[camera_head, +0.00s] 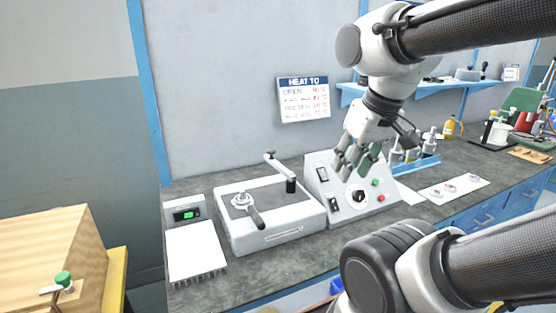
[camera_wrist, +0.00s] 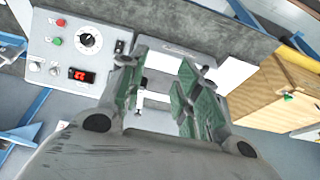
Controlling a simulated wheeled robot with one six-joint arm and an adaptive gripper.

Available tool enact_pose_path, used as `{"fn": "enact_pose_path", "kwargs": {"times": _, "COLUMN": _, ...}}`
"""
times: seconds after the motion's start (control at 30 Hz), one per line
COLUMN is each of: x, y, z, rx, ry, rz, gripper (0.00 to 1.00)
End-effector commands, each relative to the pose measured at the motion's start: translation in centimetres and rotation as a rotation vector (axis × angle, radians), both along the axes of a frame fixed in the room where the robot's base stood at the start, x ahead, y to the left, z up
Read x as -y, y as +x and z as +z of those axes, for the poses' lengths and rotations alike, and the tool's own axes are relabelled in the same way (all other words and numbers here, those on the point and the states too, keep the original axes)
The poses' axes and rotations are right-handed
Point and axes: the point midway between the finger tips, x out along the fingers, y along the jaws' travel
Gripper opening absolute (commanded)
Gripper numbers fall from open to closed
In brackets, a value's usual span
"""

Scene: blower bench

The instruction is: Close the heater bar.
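A white bench unit (camera_head: 275,232) with a dark top stands left of centre in the head view. A pale bar (camera_head: 278,165), seemingly the heater bar, angles up from a dark post at the unit's back right. It appears raised clear of the top. My gripper (camera_head: 356,170) is open and empty, above and in front of the control box, right of the bar. In the wrist view my gripper (camera_wrist: 164,66) shows green pads apart, with white parts of the unit partly hidden behind them.
A sloped control box (camera_head: 342,205) with a dial and coloured buttons stands right of the unit. A scale with a green display (camera_head: 187,215) stands left. A wall sign (camera_head: 303,98) hangs behind. Bottles and a blue tray (camera_head: 420,166) are further right.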

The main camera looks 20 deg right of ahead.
Motion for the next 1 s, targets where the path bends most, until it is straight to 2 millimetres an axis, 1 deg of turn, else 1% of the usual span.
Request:
{"fn": "enact_pose_path", "kwargs": {"times": 0.03, "x": 0.0, "y": 0.2, "z": -0.5, "rx": -0.024, "ry": 0.000, "rz": 0.002, "gripper": 0.17}}
{"fn": "enact_pose_path", "kwargs": {"times": 0.1, "x": -0.1, "y": 0.6, "z": -1.6, "rx": -0.079, "ry": -0.001, "rz": 0.005, "gripper": 0.05}}
{"fn": "enact_pose_path", "kwargs": {"times": 0.13, "x": -0.1, "y": 0.9, "z": -2.0, "rx": -0.106, "ry": 0.000, "rz": 0.007, "gripper": 0.00}}
{"fn": "enact_pose_path", "kwargs": {"times": 0.17, "x": -0.2, "y": 1.6, "z": -2.3, "rx": -0.131, "ry": -0.001, "rz": 0.009, "gripper": 0.00}}
{"fn": "enact_pose_path", "kwargs": {"times": 0.27, "x": -0.1, "y": 5.1, "z": -2.5, "rx": -0.206, "ry": -0.013, "rz": 0.019, "gripper": 0.00}}
{"fn": "enact_pose_path", "kwargs": {"times": 0.3, "x": -0.1, "y": 6.9, "z": -2.5, "rx": -0.232, "ry": -0.023, "rz": 0.024, "gripper": 0.00}}
{"fn": "enact_pose_path", "kwargs": {"times": 0.37, "x": 0.1, "y": 9.8, "z": -2.5, "rx": -0.268, "ry": -0.036, "rz": 0.015, "gripper": 0.00}}
{"fn": "enact_pose_path", "kwargs": {"times": 0.4, "x": 0.3, "y": 11.8, "z": -2.6, "rx": -0.290, "ry": -0.042, "rz": -0.007, "gripper": 0.00}}
{"fn": "enact_pose_path", "kwargs": {"times": 0.47, "x": 0.5, "y": 15.1, "z": -2.8, "rx": -0.317, "ry": -0.053, "rz": -0.053, "gripper": 0.00}}
{"fn": "enact_pose_path", "kwargs": {"times": 0.5, "x": 0.7, "y": 17.3, "z": -3.1, "rx": -0.334, "ry": -0.060, "rz": -0.094, "gripper": 0.00}}
{"fn": "enact_pose_path", "kwargs": {"times": 0.57, "x": 0.9, "y": 20.7, "z": -3.7, "rx": -0.353, "ry": -0.070, "rz": -0.168, "gripper": 0.00}}
{"fn": "enact_pose_path", "kwargs": {"times": 0.6, "x": 1.1, "y": 22.9, "z": -4.1, "rx": -0.362, "ry": -0.078, "rz": -0.223, "gripper": 0.00}}
{"fn": "enact_pose_path", "kwargs": {"times": 0.67, "x": 1.4, "y": 26.1, "z": -4.9, "rx": -0.369, "ry": -0.089, "rz": -0.314, "gripper": 0.00}}
{"fn": "enact_pose_path", "kwargs": {"times": 0.7, "x": 1.5, "y": 28.1, "z": -5.4, "rx": -0.367, "ry": -0.095, "rz": -0.376, "gripper": 0.00}}
{"fn": "enact_pose_path", "kwargs": {"times": 0.77, "x": 1.9, "y": 30.9, "z": -6.1, "rx": -0.360, "ry": -0.104, "rz": -0.477, "gripper": 0.00}}
{"fn": "enact_pose_path", "kwargs": {"times": 0.8, "x": 2.1, "y": 32.8, "z": -6.5, "rx": -0.350, "ry": -0.108, "rz": -0.548, "gripper": 0.00}}
{"fn": "enact_pose_path", "kwargs": {"times": 0.87, "x": 2.4, "y": 35.5, "z": -7.0, "rx": -0.325, "ry": -0.112, "rz": -0.669, "gripper": 0.00}}
{"fn": "enact_pose_path", "kwargs": {"times": 0.9, "x": 2.7, "y": 37.3, "z": -7.1, "rx": -0.299, "ry": -0.112, "rz": -0.757, "gripper": 0.00}}
{"fn": "enact_pose_path", "kwargs": {"times": 0.97, "x": 3.1, "y": 39.5, "z": -6.6, "rx": -0.251, "ry": -0.103, "rz": -0.883, "gripper": 0.00}}
{"fn": "enact_pose_path", "kwargs": {"times": 1.0, "x": 3.4, "y": 40.6, "z": -5.9, "rx": -0.218, "ry": -0.092, "rz": -0.965, "gripper": 0.00}}
